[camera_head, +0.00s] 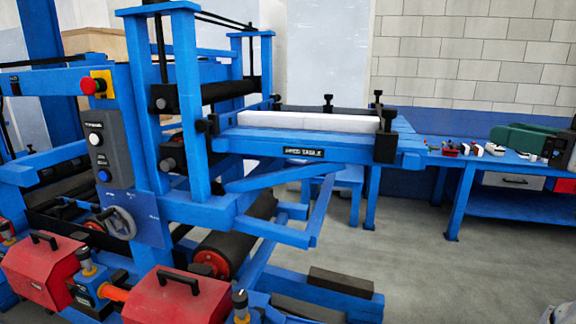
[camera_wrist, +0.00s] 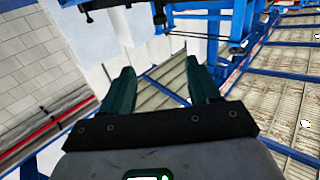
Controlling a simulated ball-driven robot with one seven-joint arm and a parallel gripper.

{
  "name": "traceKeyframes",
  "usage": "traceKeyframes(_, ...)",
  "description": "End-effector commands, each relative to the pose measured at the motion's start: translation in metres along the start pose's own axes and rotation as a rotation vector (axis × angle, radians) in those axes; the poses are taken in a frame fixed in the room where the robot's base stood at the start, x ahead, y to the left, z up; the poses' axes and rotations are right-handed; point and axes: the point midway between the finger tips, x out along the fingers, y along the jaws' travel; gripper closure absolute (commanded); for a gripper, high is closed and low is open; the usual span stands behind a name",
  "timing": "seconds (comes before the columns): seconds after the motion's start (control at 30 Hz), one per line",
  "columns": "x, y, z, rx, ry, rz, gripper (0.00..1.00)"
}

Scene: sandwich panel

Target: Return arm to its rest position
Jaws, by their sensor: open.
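My gripper (camera_wrist: 158,92) shows in the wrist view, with two dark green fingers held apart and nothing between them. Past the fingers are blue beams and a slatted grey surface. In the head view my gripper is not clearly seen; a small pale part shows at the bottom right corner, and I cannot tell what it is. The blue machine (camera_head: 185,110) with its feed table (camera_head: 262,141) stands at the left and middle of the head view. A white panel (camera_head: 310,121) lies on the feed table.
A blue workbench (camera_head: 465,163) with several small items and a dark green case (camera_head: 520,137) stands at the right. Red boxes (camera_head: 175,297) sit at the machine's front. A red emergency button (camera_head: 90,87) is on its post. Grey floor (camera_head: 420,265) is open at the lower right.

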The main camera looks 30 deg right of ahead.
Motion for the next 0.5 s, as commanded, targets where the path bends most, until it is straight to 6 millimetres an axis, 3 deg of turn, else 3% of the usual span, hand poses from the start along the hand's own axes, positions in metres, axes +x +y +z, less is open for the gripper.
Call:
traceKeyframes(0.33,0.032,-0.009,0.054,0.095,-0.091,-0.009,0.39)
traceKeyframes(0.5,0.052,-0.021,0.097,0.158,-0.170,-0.016,0.39)
